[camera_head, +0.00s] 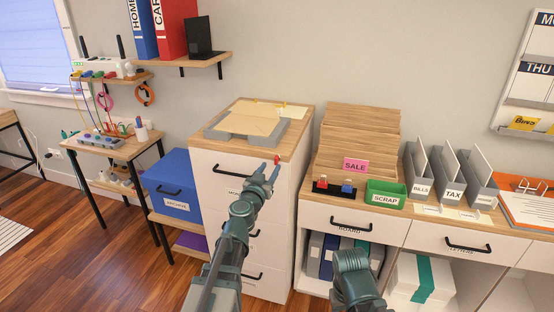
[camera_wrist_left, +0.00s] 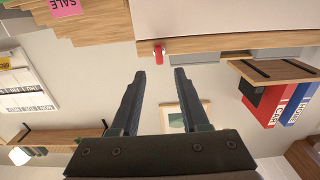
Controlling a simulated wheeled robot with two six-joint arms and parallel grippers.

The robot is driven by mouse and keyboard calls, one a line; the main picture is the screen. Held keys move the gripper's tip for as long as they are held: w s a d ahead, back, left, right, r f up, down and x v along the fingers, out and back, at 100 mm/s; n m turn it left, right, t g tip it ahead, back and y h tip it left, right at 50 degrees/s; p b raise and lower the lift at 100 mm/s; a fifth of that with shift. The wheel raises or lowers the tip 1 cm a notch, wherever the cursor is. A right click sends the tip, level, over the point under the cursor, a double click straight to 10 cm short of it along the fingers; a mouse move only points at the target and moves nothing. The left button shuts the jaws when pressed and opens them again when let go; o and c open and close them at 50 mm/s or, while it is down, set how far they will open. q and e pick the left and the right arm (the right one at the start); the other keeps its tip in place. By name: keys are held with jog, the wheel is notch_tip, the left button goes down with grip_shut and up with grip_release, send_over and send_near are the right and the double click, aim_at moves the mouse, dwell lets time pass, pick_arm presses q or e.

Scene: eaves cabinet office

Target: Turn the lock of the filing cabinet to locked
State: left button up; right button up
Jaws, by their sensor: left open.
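The filing cabinet (camera_head: 210,163) is white with a wooden top and black drawer handles, standing left of centre in the head view. A small red lock key or knob (camera_head: 277,158) sits at the upper right of its front. It also shows in the wrist view as a red piece (camera_wrist_left: 158,51), just beyond the fingertips. My left gripper (camera_head: 268,170) is in front of the top drawer, close to the lock. In the wrist view its two fingers (camera_wrist_left: 160,74) are apart, with nothing between them. The lock's turn position is too small to read.
A grey tray with papers (camera_head: 215,133) lies on the cabinet top. A blue archive box (camera_head: 170,172) stands to the left. On the right, a desk holds a wooden sorter (camera_head: 352,130), a green scrap bin (camera_head: 376,199) and grey files (camera_head: 448,170). Floor at lower left is clear.

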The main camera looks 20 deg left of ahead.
aim_at(276, 159)
pick_arm(q)
jog(key=w, duration=0.6)
jog(key=shift+d, duration=0.1)
grip_shut()
